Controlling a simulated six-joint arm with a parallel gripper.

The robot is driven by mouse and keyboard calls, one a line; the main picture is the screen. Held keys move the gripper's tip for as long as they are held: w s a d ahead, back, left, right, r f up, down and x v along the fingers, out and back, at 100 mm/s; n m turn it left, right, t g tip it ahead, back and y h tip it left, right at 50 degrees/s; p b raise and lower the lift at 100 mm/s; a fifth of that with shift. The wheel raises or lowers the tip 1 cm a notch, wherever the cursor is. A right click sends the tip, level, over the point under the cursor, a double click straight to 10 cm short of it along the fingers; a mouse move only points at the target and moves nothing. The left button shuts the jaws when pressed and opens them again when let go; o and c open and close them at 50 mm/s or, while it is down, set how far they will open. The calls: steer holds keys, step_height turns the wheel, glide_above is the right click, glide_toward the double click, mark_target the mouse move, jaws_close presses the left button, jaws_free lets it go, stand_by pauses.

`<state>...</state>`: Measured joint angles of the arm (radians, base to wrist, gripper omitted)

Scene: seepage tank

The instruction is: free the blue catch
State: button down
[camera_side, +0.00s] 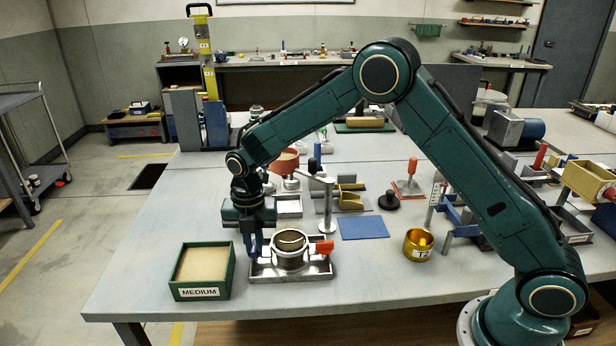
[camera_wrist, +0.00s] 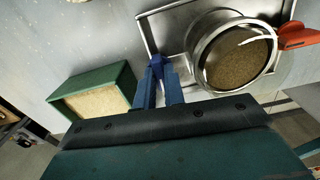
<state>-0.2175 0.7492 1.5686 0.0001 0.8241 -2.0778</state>
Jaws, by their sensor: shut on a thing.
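The blue catch (camera_side: 252,244) is at the left side of a round metal vessel (camera_side: 290,250) filled with brown grain, which stands in a shallow metal tray (camera_side: 262,272). My gripper (camera_side: 250,238) points down at this side and is shut on the catch. In the wrist view the catch (camera_wrist: 157,62) shows between the tips of my gripper (camera_wrist: 160,75), beside the vessel (camera_wrist: 232,52). The fingers hide part of it, so I cannot tell whether it is still hooked. A red-orange catch (camera_side: 324,247) sits on the vessel's opposite side.
A green box of pale medium (camera_side: 203,271) stands close left of the tray. A blue mat (camera_side: 363,227) and a brass cup (camera_side: 418,244) lie to the right. A metal post stand (camera_side: 327,205) rises close behind the vessel. The front table strip is clear.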

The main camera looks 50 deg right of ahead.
mark_target(254, 246)
steer(key=shift+r+n, duration=0.1)
steer(key=shift+n, duration=0.3)
steer(key=c, duration=1.5)
jaws_free()
step_height(254, 246, up, 14)
steer(key=shift+f, duration=0.15)
